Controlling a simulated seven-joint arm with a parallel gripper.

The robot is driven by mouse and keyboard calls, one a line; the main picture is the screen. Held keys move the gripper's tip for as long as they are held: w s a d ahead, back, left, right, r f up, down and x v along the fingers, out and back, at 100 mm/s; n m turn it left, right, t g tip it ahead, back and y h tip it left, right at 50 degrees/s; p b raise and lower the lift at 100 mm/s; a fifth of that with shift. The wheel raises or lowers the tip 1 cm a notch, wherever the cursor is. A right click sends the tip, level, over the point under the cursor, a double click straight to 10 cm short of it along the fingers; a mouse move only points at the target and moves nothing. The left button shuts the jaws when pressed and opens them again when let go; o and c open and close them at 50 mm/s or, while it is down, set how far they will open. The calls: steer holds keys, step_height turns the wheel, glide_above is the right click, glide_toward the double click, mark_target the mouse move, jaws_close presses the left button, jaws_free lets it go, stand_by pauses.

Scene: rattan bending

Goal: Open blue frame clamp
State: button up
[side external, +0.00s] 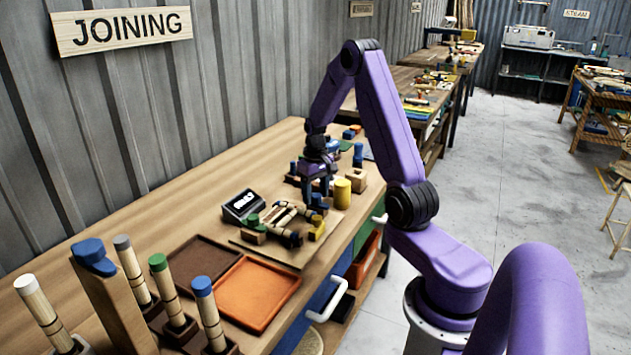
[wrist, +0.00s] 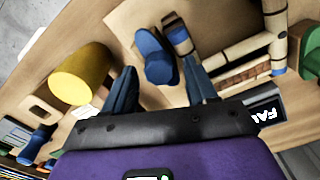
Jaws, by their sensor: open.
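The blue frame clamp (wrist: 154,55) has a rounded blue knob and shows in the wrist view beside one corner of the jointed rattan frame (wrist: 245,50). My gripper (wrist: 161,66) is open, with one dark finger on each side of the blue knob; I cannot tell whether they touch it. In the side view my gripper (side external: 317,199) points down at the far end of the rattan frame (side external: 281,217), and the fingers partly hide the blue clamp. A green clamp (side external: 252,221) and a yellow clamp (side external: 317,227) sit at other parts of the frame.
A yellow cylinder (side external: 343,193) and a wooden block (side external: 357,180) stand close right of my gripper. A small display (side external: 243,205) stands left of the frame. An orange tray (side external: 257,292), a brown tray (side external: 195,265) and upright coloured-capped rods are nearer the camera.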

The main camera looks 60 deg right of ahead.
mark_target(315, 194)
step_height(315, 194, up, 17)
steer(key=shift+r, duration=0.15)
stand_by(0.4)
stand_by(0.3)
steer(key=s+a+f+n, duration=0.15)
steer(key=a+n, duration=0.25)
steer(key=a, duration=0.8)
steer(key=s+a+n, duration=0.2)
steer(key=a+n, duration=0.2)
steer(key=a, duration=0.7)
steer(key=s+a+f+n, duration=0.2)
steer(key=s+a+n, duration=0.2)
steer(key=s, duration=0.7)
steer(key=s+a+f+n, duration=0.2)
steer(key=s+a+n, duration=0.3)
steer(key=s, duration=0.6)
